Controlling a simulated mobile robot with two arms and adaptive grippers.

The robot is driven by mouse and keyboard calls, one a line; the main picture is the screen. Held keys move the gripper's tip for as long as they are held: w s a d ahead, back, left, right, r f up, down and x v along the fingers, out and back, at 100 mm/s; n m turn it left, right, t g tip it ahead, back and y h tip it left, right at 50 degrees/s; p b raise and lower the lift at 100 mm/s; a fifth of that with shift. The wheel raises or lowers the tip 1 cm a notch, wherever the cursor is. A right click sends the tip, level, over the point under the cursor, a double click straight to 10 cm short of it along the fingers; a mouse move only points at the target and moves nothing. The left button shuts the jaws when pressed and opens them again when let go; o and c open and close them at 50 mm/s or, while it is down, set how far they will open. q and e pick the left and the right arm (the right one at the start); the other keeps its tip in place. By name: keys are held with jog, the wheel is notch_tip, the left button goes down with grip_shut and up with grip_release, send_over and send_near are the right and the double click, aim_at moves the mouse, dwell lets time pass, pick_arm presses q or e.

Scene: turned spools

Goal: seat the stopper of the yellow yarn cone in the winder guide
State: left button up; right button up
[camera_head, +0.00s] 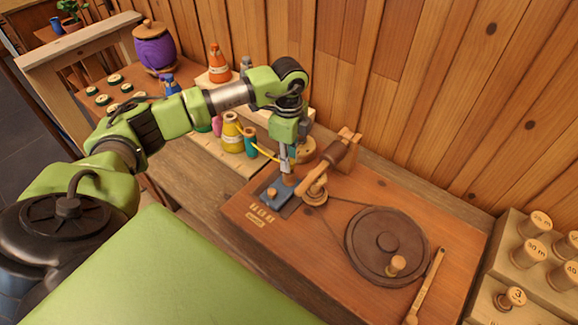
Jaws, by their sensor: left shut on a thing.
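The yellow yarn cone (231,133) stands in a row of cones on a pale rack left of the winder. A yellow strand (262,151) runs from it to my left gripper (287,164). The gripper points down and is shut on a small brown piece, apparently the stopper (289,179), largely hidden by the fingers. It is directly over or at the small blue block (277,190) on the winder board (345,245), apparently the guide. I cannot tell whether the stopper touches it. My right gripper is not in view.
A wooden spindle (338,155) stands close right of the gripper. A large dark wheel (386,245) with a crank knob fills the board's right. Labelled spools (531,252) stand far right. An orange cone (218,66) and purple jar (155,48) are behind my left arm.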

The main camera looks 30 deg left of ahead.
pick_arm(q)
jog(key=shift+f+b, duration=0.35)
jog(key=shift+f, duration=0.2)
jog(key=shift+f+b, duration=0.45)
jog(key=shift+f, duration=0.2)
jog(key=o, duration=0.8)
jog(key=shift+r, duration=0.1)
jog(key=o, duration=0.4)
jog(key=shift+r, duration=0.1)
notch_tip(320, 180, up, 9)
jog(key=p, duration=0.7)
